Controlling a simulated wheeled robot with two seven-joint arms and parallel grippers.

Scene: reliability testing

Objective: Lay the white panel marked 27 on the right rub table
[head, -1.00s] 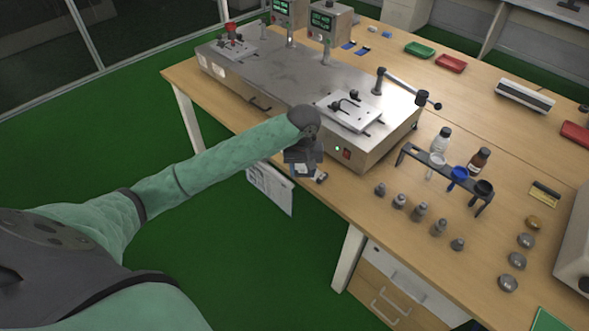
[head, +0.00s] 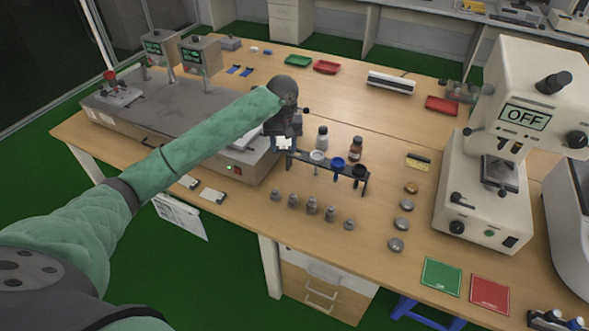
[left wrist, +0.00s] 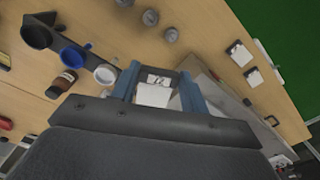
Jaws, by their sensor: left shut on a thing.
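My left gripper (head: 284,138) is shut on a small white panel, which shows between its blue fingers in the left wrist view (left wrist: 154,94). A dark mark shows on the panel, too small to read. The gripper is raised near the right end of the grey rub tester (head: 130,110), beside the bottle rack. The right rub table is mostly hidden behind my left arm in the head view. My right gripper is not in view.
Two other white panels (head: 212,195) lie near the bench's front edge. A rack (head: 330,176) with cups, and bottles (head: 322,137) behind it, stand just right of the gripper. Several grey weights (head: 312,205) stand in front. A white instrument (head: 490,150) stands at the right.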

